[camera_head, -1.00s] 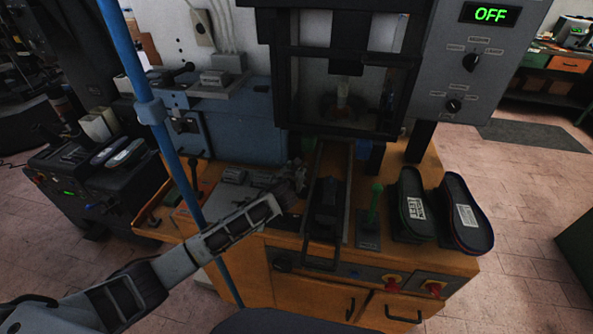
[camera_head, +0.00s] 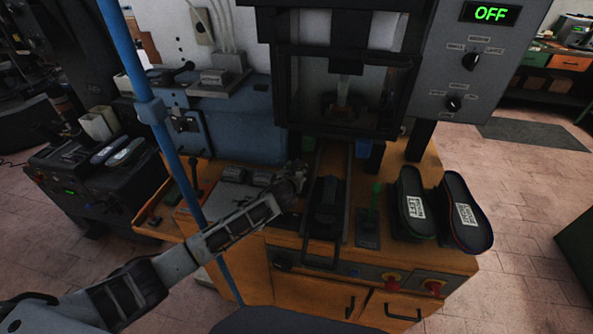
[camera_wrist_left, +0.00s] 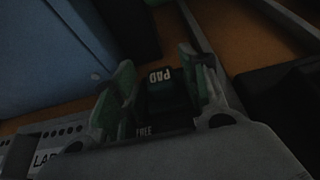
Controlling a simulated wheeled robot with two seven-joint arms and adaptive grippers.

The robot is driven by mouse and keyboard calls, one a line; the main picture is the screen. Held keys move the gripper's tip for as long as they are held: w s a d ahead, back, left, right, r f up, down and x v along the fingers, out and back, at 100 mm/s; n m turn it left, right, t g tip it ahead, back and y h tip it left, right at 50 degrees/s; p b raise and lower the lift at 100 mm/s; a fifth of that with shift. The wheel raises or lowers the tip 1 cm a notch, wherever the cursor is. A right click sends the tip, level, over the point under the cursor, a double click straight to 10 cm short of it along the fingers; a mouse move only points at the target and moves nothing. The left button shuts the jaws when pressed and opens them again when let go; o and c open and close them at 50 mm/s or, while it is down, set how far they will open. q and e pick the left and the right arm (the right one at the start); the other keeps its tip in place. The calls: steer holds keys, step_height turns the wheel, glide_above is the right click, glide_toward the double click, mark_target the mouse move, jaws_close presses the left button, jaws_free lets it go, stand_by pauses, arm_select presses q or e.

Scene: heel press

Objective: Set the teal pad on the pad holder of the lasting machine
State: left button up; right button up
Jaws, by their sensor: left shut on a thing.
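The lasting machine's dark frame (camera_head: 290,85) stands at the back centre in the head view, with a dark fitting and reddish part (camera_head: 342,106) inside its window. My left gripper (camera_head: 297,180) is over the bench, left of the central rails and below the window. In the left wrist view its two greenish fingers (camera_wrist_left: 165,95) stand either side of a dark block lettered PAD (camera_wrist_left: 160,78), and it is shut on this block. FREE is lettered nearer the palm. The block's teal colour does not show in this dim light. I cannot make out the pad holder clearly. My right gripper is not in view.
A green-knobbed lever (camera_head: 374,205) stands right of the rails. Two dark shoe-shaped pieces (camera_head: 411,207) lie at the bench's right end. The blue machine (camera_head: 240,125) is at left. A control panel (camera_head: 475,75) reads OFF.

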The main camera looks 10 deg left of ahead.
arm_select(q)
steer(key=o, duration=1.1)
steer(key=shift+v, duration=6)
